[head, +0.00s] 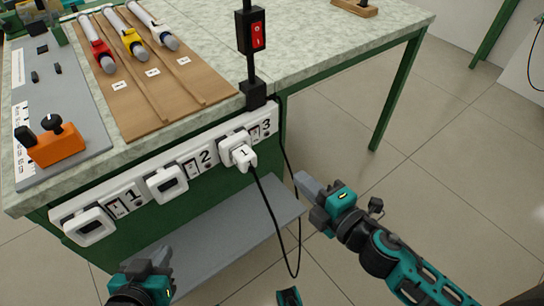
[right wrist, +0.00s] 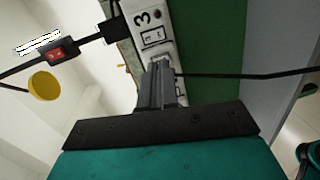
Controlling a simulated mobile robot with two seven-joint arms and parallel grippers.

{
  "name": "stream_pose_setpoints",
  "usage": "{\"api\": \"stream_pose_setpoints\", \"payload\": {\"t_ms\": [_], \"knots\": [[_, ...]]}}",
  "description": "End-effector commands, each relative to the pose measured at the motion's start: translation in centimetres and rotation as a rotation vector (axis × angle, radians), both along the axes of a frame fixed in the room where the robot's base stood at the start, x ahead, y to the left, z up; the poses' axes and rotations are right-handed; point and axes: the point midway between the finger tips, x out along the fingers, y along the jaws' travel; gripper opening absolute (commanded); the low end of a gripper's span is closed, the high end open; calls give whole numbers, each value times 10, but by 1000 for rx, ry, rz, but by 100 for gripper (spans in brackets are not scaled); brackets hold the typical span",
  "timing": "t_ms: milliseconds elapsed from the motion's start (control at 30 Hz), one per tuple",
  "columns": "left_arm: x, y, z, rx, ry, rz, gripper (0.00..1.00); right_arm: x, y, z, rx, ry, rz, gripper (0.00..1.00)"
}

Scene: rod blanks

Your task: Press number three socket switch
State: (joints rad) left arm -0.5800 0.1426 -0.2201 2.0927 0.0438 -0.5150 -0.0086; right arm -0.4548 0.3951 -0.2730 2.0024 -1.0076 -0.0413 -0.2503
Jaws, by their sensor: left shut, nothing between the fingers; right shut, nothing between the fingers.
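A white socket strip (head: 217,150) runs along the table's front edge, with sections marked 1, 2 and 3. The number three switch (head: 254,132) sits beside the 3, at the strip's right end; it also shows in the right wrist view (right wrist: 153,37). A white plug (head: 243,155) with a black cable is in the socket left of that switch. My right gripper (head: 302,181) is shut and empty, right of and below the strip; in the right wrist view its fingertips (right wrist: 160,65) overlap the strip near the switch, contact unclear. My left gripper (head: 165,257) is shut and empty at the lower left.
A black post (head: 251,70) bears a red rocker switch (head: 257,35) at the table corner. A wooden board (head: 145,85) with coloured rods and a grey panel with an orange block (head: 56,146) lie on the table. A grey shelf (head: 215,240) juts out below. Floor to the right is clear.

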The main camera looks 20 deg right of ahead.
Motion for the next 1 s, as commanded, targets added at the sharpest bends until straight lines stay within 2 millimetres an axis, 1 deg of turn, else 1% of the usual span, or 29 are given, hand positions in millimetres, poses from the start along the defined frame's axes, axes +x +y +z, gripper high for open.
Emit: {"api": "stream_pose_setpoints", "payload": {"t_ms": [33,200,500,633,767,1000], "knots": [[0,-1,-5,-2,-3,-2,0,1,1,-5,-30,-18,15,0],[0,-2,-5,-5,-3,-4,0,1,4,-5,-79,-48,41,0],[0,-2,-5,-3,0,-6,0,1,4,-4,-80,-48,40,0],[0,-2,-4,-4,-1,-6,0,5,5,-4,-79,-49,39,0],[0,-2,-3,-4,-4,-5,0,16,10,-5,-78,-48,40,0],[-1,-1,-1,-2,-4,-4,0,51,23,-9,-80,-50,40,0]]}}
